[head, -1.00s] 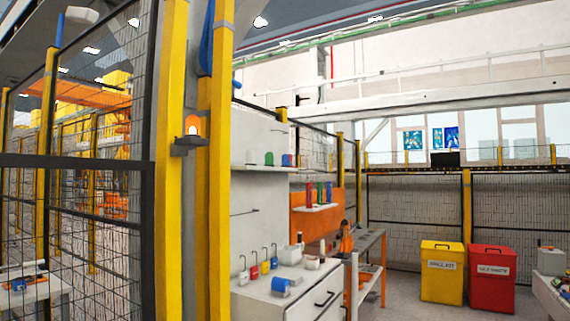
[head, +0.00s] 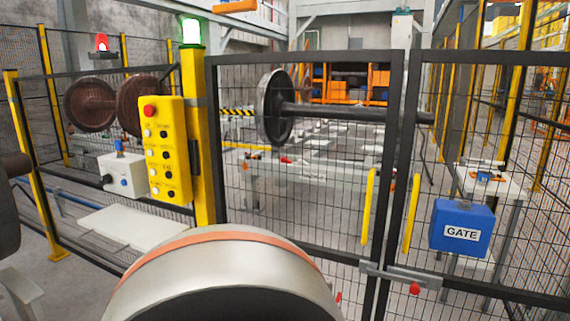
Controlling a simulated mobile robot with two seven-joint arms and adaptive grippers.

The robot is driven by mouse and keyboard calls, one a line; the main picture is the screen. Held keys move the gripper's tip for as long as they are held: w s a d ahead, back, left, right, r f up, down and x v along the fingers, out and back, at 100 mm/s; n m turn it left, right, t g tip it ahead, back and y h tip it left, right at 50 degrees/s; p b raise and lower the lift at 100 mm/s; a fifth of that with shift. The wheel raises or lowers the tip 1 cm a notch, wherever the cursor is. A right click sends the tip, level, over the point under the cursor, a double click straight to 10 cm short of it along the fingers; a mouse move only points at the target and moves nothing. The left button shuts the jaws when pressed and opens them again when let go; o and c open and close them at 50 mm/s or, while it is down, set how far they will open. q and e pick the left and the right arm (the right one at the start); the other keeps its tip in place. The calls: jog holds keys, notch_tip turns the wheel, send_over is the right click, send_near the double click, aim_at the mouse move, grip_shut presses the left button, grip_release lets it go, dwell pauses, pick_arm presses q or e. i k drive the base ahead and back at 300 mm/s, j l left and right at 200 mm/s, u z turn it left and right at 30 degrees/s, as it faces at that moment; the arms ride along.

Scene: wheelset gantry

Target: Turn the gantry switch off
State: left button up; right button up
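A yellow control box (head: 167,150) with a red button on top and rows of small white and dark buttons hangs on a yellow post, left of centre. Its labels are too small to read. Neither of my grippers is in view.
A large steel wheel (head: 220,275) fills the bottom front. A mesh gate (head: 300,160) with yellow handles and a latch stands behind it. A blue GATE box (head: 462,228) hangs at right. A green lamp (head: 190,32) tops the post; a red lamp (head: 102,42) glows at left.

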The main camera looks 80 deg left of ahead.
aim_at(108, 178)
jog(key=u, duration=3.7)
jog(key=i+j+z, duration=0.1)
jog(key=i+j, duration=1.25)
jog(key=j, duration=0.15)
jog(key=i+j+z, duration=0.15)
jog(key=i+j, duration=0.5)
jog(key=j, duration=0.1)
